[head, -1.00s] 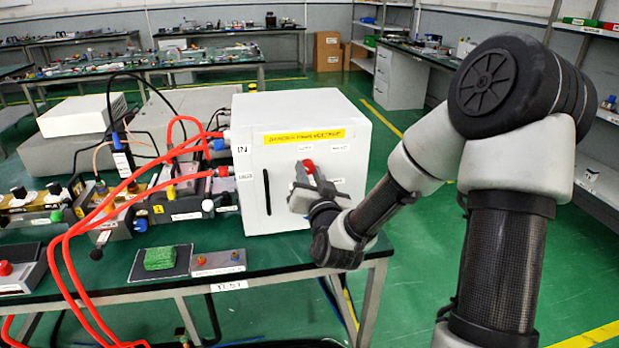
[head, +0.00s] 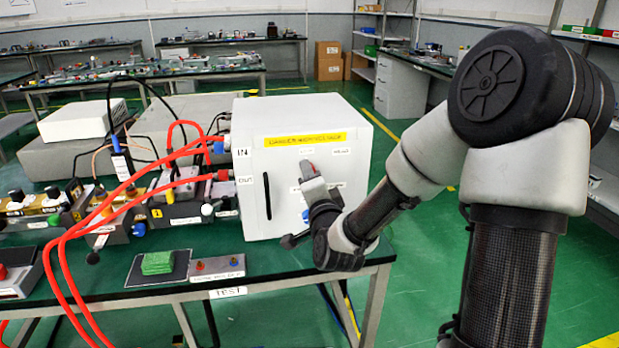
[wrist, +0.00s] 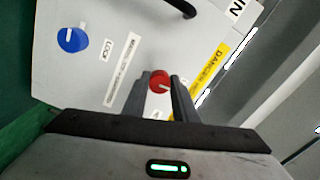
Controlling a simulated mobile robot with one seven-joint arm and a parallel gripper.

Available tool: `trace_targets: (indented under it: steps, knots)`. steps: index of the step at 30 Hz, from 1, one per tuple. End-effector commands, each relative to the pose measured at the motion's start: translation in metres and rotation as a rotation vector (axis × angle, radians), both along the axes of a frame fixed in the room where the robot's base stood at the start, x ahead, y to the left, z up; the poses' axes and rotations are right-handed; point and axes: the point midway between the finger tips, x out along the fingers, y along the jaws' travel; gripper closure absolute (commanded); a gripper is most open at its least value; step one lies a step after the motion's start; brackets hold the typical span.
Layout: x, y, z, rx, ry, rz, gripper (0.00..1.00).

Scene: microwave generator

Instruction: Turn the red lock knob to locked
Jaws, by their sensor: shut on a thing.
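The red lock knob (wrist: 160,80) is on the front of a white box, between the two dark fingers of my gripper (wrist: 160,92) in the wrist view. My gripper is shut on it. A pale mark shows on the knob, but its lock position is unclear. In the head view, a little of the red knob (head: 307,165) shows above my gripper (head: 311,178), whose fingers are seen edge-on. The white box (head: 340,215) stands at the bench's right end. A label reading LOCK (wrist: 108,46) sits on its face between the red knob and a blue knob (wrist: 72,39).
The box has a black handle (head: 267,195) and a yellow warning strip (head: 305,139). Red hoses (head: 110,215) run along its left to bench equipment. A green block (head: 157,262) on a dark pad lies at the bench's front. Green floor is open right of the bench.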

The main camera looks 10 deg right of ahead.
Motion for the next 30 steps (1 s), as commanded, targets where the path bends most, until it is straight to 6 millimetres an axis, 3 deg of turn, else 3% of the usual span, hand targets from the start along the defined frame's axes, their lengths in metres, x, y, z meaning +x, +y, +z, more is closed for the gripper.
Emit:
trace_targets:
  steps: [23,24,26,30]
  knots:
    - [-0.0003,0.0011,-0.0004,0.097,0.002,0.003,0.97]
    - [-0.0003,0.0011,-0.0004,0.097,0.002,0.003,0.68]
    - [-0.0003,0.0011,-0.0003,0.097,0.002,0.003,0.58]
    - [-0.0002,0.0008,-0.0001,0.096,0.002,0.002,0.56]
